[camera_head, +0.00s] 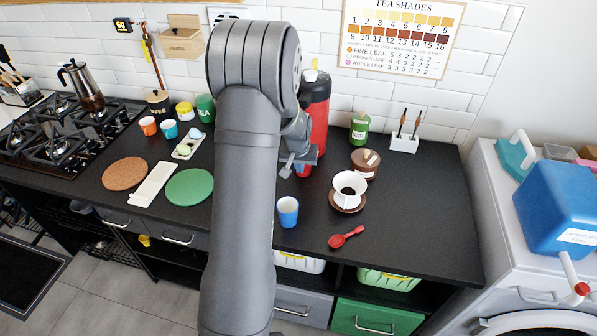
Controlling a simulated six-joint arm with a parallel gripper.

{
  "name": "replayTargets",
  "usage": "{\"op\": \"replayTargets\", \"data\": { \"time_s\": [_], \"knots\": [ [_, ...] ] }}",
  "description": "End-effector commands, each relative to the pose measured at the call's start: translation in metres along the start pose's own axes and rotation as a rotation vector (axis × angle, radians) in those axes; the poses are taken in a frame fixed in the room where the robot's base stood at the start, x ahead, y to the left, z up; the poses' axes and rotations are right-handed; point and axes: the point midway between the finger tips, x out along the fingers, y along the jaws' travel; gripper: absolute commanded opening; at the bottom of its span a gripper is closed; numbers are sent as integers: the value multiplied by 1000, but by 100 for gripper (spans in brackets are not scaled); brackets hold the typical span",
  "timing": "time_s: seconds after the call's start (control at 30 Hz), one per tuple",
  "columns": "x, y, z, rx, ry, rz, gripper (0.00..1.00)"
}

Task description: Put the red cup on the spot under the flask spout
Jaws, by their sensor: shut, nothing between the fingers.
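A tall red flask (319,118) with a black upper part stands near the wall, partly hidden behind my arm. A small red object, which looks like the red cup (304,171), shows just below and beside my gripper, in front of the flask. My gripper mostly hides it, so I cannot tell if they touch or exactly how it sits relative to the spout. My gripper (287,168) is shut and empty, left of this red object. The flask spout and the spot under it are not clearly visible.
A blue cup (288,211) stands nearer the front edge. An orange cup (148,126) and blue cup (169,129) are left.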

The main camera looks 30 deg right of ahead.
Motion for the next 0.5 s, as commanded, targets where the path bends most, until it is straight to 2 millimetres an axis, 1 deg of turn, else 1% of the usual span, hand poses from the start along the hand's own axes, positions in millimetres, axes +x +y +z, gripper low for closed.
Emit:
{"op": "replayTargets", "data": {
  "time_s": [0.33,0.43,0.5],
  "knots": [
    [-1,0,2,0,1,0,0],
    [-4,0,10,0,1,0,0],
    [-6,0,19,0,0,0,0]
  ]
}}
